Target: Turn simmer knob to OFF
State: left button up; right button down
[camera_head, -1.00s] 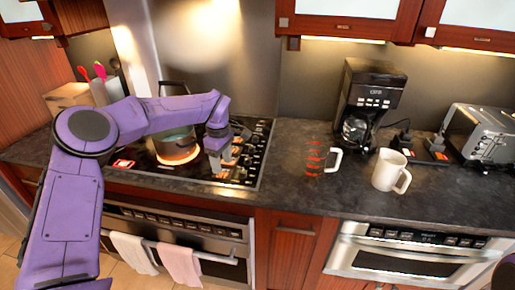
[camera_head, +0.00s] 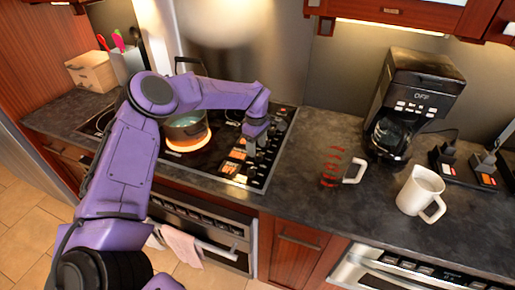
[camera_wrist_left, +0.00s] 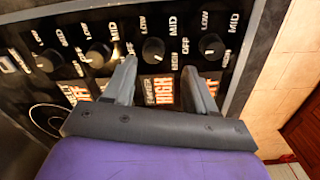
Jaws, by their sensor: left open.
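The control panel (camera_head: 237,171) runs along the right side of the cooktop. In the left wrist view several round black knobs stand in a row, with OFF, LOW, MID and HIGH marks. One knob (camera_wrist_left: 153,50) lies just beyond the gap between my fingertips, above an orange-and-white label reading HIGH. I cannot tell for certain which knob is the simmer one. My left gripper (camera_wrist_left: 159,66) is open and empty, its fingers on either side of that label. In the head view the left gripper (camera_head: 252,146) points down over the panel and hides part of it. My right gripper is not in view.
A pot (camera_head: 185,126) stands on a glowing orange burner left of my left gripper. A red-marked glass cup (camera_head: 331,168), a white mug (camera_head: 418,191) and a coffee maker (camera_head: 420,100) stand on the counter to the right. Two towels hang from the oven handle below.

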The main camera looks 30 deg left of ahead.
aim_at(258, 154)
pick_arm(q)
jog(key=f, duration=0.2)
jog(key=w+f, duration=0.1)
jog(key=f, duration=0.1)
jog(key=shift+w+f+p, duration=0.2)
jog(key=shift+p, duration=0.2)
jog(key=shift+w+f, duration=0.2)
jog(key=shift+f, duration=0.05)
jog(key=shift+s+r, duration=0.25)
jog(key=shift+s, duration=0.1)
jog(key=shift+s+r, duration=0.1)
jog(key=shift+s, duration=0.1)
jog(key=c, duration=0.4)
jog(key=shift+w, duration=0.15)
grip_shut()
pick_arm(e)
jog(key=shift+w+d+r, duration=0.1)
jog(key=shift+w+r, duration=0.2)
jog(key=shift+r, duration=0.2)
pick_arm(q)
jog(key=shift+f, duration=0.2)
